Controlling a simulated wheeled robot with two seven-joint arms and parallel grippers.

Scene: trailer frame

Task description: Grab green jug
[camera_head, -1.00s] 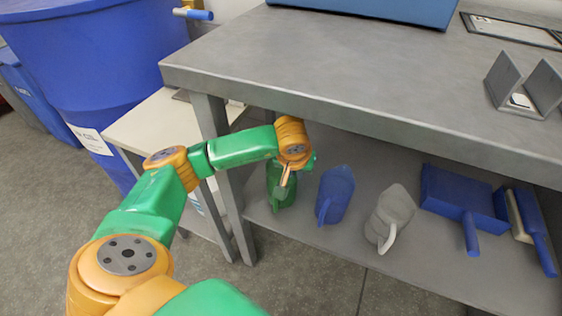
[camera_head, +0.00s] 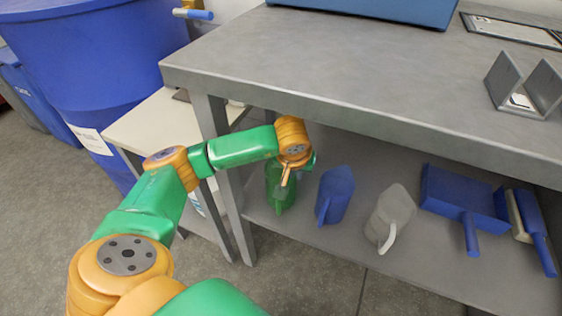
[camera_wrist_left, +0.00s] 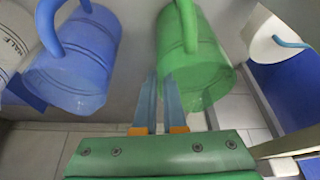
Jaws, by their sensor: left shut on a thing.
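The green jug (camera_head: 278,192) is at the left end of the lower shelf in the head view, partly hidden by my left wrist. I cannot tell whether the jug's base touches the shelf. My right gripper is not in view.
A blue jug (camera_head: 335,195) and a grey-white jug (camera_head: 390,215) stand to the right on the lower shelf (camera_head: 330,265). A blue dustpan (camera_head: 460,200) lies further right. The tabletop (camera_head: 350,70) overhangs them. A table leg (camera_head: 228,190) stands close left.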

